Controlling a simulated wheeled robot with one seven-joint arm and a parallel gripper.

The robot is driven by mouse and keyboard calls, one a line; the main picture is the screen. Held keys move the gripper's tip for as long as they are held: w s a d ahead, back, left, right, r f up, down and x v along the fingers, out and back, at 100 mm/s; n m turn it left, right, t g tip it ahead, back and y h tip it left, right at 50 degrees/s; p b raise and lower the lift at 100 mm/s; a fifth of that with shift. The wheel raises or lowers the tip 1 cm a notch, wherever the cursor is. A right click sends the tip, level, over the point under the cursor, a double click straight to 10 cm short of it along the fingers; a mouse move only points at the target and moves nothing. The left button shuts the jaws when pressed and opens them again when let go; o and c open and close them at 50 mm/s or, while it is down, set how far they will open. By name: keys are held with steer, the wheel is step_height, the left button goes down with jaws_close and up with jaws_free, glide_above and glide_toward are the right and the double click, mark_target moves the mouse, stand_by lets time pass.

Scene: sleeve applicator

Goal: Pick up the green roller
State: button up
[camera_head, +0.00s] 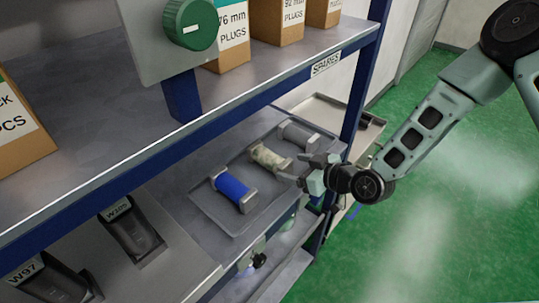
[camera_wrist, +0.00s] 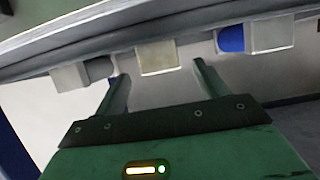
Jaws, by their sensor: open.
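I cannot make out a green roller for certain in either view. A tray (camera_head: 205,206) on the lower shelf holds a blue roller (camera_head: 232,186), a cream roller (camera_head: 268,158) and a grey roller (camera_head: 298,134), each between end brackets. My gripper (camera_head: 308,172) is open and empty at the tray's right edge, close to the cream roller's near end. In the wrist view my gripper's fingers (camera_wrist: 160,75) stand apart below the cream roller's end bracket (camera_wrist: 158,57). The blue roller (camera_wrist: 231,39) is right of them there.
A shelf board (camera_head: 130,135) labelled SPARES hangs over the lower shelf, with a blue post (camera_head: 362,85) at its right end. A green knob (camera_head: 190,24) sits on a panel above. Dark holders (camera_head: 130,228) stand at lower left. The green floor (camera_head: 450,210) is clear.

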steer(key=shift+x, duration=0.9)
steer(key=c, duration=1.3)
steer(key=shift+r, duration=0.1)
